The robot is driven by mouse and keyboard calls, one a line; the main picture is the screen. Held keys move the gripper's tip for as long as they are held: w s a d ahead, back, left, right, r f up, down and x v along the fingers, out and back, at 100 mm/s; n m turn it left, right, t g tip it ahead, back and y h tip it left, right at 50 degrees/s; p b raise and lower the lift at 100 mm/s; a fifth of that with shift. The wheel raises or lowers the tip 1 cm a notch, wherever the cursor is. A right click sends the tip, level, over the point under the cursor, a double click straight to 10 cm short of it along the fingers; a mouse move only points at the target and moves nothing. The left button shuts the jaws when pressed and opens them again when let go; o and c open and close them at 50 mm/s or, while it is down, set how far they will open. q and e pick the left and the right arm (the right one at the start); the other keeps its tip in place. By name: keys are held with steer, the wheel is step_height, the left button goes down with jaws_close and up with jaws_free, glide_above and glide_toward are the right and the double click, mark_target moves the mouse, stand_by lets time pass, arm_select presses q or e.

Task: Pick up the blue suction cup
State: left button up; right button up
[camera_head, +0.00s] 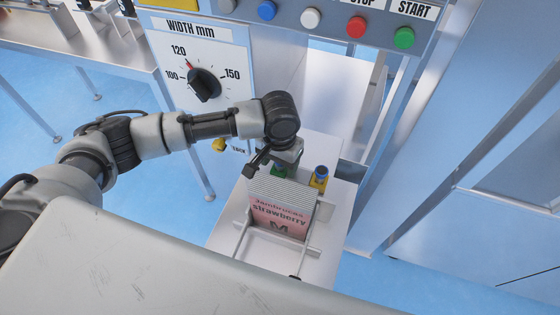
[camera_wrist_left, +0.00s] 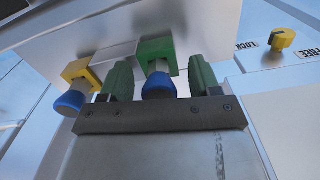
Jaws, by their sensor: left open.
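One blue suction cup (camera_wrist_left: 159,87) on a green block (camera_wrist_left: 157,50) sits between the two fingers of my left gripper (camera_wrist_left: 160,80) in the left wrist view. The fingers are apart, with a gap on each side of the cup. A second blue suction cup (camera_wrist_left: 70,102) on a yellow block (camera_wrist_left: 80,72) is outside the fingers, to the left. In the head view this second cup (camera_head: 321,171) stands right of my left gripper (camera_head: 281,167), behind the pouches. My gripper hides most of the green block there. My right gripper is not in view.
A stack of pink strawberry pouches (camera_head: 283,214) stands in a metal rack on a white platform (camera_head: 228,229), in front of my gripper. A panel with a width dial (camera_head: 205,84) and coloured buttons (camera_head: 356,27) is behind. A yellow lock knob (camera_wrist_left: 282,38) shows at right.

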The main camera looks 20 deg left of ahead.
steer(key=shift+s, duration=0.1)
arm_select(q)
steer(key=c, duration=1)
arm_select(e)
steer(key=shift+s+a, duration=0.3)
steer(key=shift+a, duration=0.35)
arm_select(q)
steer(key=shift+r, duration=0.1)
step_height(320, 180, up, 9)
steer(key=shift+r+p, duration=0.15)
steer(key=shift+p, duration=0.3)
steer(key=shift+r, duration=0.35)
steer(key=shift+r+p, duration=0.45)
steer(key=shift+p, duration=0.15)
steer(key=shift+r+p, duration=2.1)
steer(key=shift+p, duration=0.85)
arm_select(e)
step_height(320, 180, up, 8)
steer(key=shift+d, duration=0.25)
